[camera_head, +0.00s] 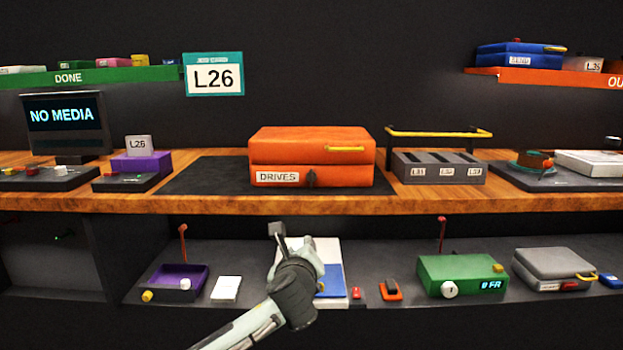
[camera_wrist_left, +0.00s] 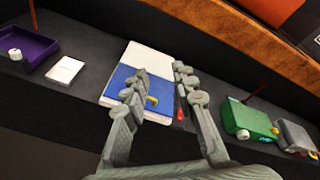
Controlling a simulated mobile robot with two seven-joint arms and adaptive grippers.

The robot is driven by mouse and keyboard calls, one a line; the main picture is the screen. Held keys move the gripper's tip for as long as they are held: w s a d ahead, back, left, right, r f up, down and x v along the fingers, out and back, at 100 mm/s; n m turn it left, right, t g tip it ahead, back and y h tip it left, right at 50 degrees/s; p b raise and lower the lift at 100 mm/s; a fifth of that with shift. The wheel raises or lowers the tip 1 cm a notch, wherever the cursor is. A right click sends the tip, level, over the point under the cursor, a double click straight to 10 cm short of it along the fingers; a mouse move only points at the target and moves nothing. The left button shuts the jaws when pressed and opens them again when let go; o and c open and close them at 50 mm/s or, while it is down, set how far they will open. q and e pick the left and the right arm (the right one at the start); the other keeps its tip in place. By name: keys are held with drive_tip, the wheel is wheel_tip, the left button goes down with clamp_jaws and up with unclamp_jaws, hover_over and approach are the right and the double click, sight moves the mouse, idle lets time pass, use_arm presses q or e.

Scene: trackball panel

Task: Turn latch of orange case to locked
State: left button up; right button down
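The orange case (camera_head: 275,151) sits closed on a dark mat on the wooden bench. It has a DRIVES label and a yellow handle on its front. Its small dark latch (camera_head: 311,178) is on the front right of the label and looks roughly upright; its exact setting is too small to tell. My left gripper (camera_head: 293,240) is below and in front of the bench edge, apart from the case. In the left wrist view its fingers (camera_wrist_left: 161,80) are spread with nothing between them. The case's orange corner (camera_wrist_left: 275,8) shows at that view's top right. My right gripper is not in view.
The wooden bench edge (camera_head: 300,204) lies between my left gripper and the case. A lower shelf holds a blue and white item (camera_head: 330,275), a purple tray (camera_head: 182,275) and a green box (camera_head: 458,270). A grey slotted rack (camera_head: 438,170) stands right of the case.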

sight(311, 178)
use_arm(q)
drive_tip(key=w+d+r+m+t, duration=0.25)
drive_tip(key=r+m, duration=0.45)
drive_tip(key=r, duration=0.5)
drive_tip(key=shift+t, duration=0.35)
drive_tip(key=w, duration=0.8)
drive_tip(key=shift+w+f, duration=0.15)
drive_tip(key=shift+w, duration=0.15)
clamp_jaws()
